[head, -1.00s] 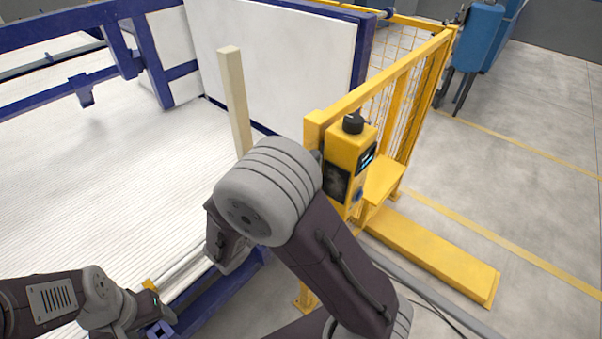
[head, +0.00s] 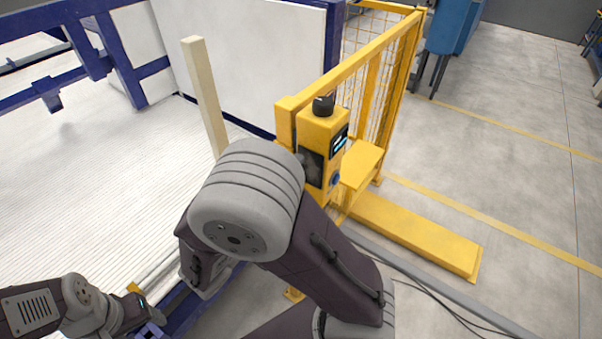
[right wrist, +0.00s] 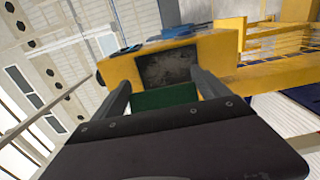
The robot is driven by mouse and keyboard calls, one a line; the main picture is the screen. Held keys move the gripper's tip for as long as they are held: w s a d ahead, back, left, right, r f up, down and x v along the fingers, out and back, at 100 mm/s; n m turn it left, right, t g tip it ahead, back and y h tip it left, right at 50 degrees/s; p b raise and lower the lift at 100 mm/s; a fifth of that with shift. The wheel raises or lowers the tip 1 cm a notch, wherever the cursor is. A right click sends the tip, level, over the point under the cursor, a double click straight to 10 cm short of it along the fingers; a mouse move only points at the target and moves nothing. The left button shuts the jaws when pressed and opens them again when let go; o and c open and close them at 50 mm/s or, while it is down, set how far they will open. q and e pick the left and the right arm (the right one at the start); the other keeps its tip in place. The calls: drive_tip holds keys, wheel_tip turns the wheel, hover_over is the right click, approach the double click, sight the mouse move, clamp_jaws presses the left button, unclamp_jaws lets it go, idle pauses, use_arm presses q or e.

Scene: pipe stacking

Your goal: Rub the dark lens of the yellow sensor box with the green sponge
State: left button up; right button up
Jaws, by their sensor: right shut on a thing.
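The yellow sensor box (head: 325,127) stands on the fence post, with a black knob on top. Its dark lens (head: 311,167) faces left and is partly covered by my right arm. In the right wrist view the lens (right wrist: 168,67) looks grey and smudged. My right gripper (right wrist: 163,92) is shut on the green sponge (right wrist: 164,97). The sponge is just in front of the lens's lower edge; I cannot tell whether they touch. The right gripper is hidden behind its arm in the head view. My left gripper (head: 150,328) is at the lower left, its jaws unclear.
A yellow mesh fence (head: 385,80) runs back behind the box. A yellow ledge (head: 361,163) sits right beside it. A pale upright post (head: 205,95) and a white ribbed bed (head: 90,175) are at left. Open grey floor (head: 500,160) lies at right.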

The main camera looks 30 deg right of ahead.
drive_tip(key=shift+v, duration=1.15)
drive_tip(key=shift+w, duration=0.1)
drive_tip(key=shift+v, duration=1.55)
